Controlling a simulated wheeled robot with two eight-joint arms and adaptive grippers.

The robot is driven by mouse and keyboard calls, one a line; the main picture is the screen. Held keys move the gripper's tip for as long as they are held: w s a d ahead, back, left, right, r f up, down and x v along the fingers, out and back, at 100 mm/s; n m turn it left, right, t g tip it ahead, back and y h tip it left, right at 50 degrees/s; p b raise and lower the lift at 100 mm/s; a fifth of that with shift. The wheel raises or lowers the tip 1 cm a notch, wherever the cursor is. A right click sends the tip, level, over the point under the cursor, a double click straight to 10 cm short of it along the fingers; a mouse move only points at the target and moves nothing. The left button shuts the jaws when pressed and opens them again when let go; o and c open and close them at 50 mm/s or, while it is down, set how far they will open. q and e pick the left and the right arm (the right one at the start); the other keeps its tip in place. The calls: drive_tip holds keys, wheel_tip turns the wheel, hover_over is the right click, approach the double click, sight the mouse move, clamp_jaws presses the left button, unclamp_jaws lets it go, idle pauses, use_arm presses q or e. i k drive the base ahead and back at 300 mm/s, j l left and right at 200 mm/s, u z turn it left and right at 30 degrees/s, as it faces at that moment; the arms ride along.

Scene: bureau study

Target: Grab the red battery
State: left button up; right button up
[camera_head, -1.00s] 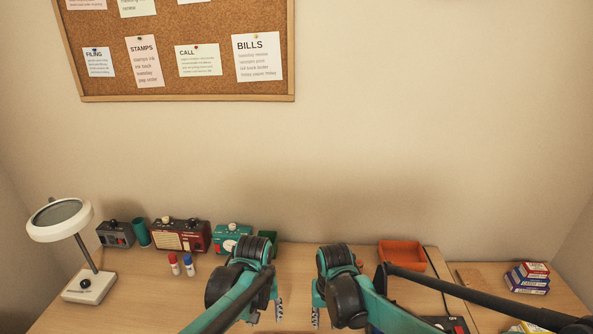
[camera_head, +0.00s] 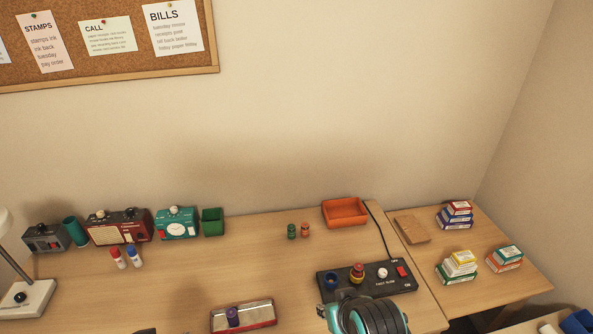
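A small upright cylinder with a red upper part and a white lower part (camera_head: 118,258) stands on the desk at the left. A similar blue and white one (camera_head: 134,256) stands beside it. A small orange-red cylinder (camera_head: 305,230) stands near the back middle, right of a green one (camera_head: 291,231). I cannot tell for certain which is the red battery. My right arm's dark and teal wrist shows at the bottom, in front of a black control panel, well away from these cylinders; its fingertips cannot be made out. My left gripper is not in view.
The black panel (camera_head: 398,281) has a red switch and knobs. A red-edged case (camera_head: 243,316) lies at front. Small boxes (camera_head: 459,267) stand at right. The desk's middle is clear.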

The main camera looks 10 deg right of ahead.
sight(358, 268)
drive_tip(key=i+l+z, duration=0.15)
drive_tip(key=l, duration=0.25)
drive_tip(key=l+z, duration=0.2)
drive_tip(key=l, duration=0.2)
drive_tip(key=i+l+z, duration=0.15)
drive_tip(key=l, duration=0.2)
drive_tip(key=i+l+z, duration=0.15)
drive_tip(key=l, duration=0.2)
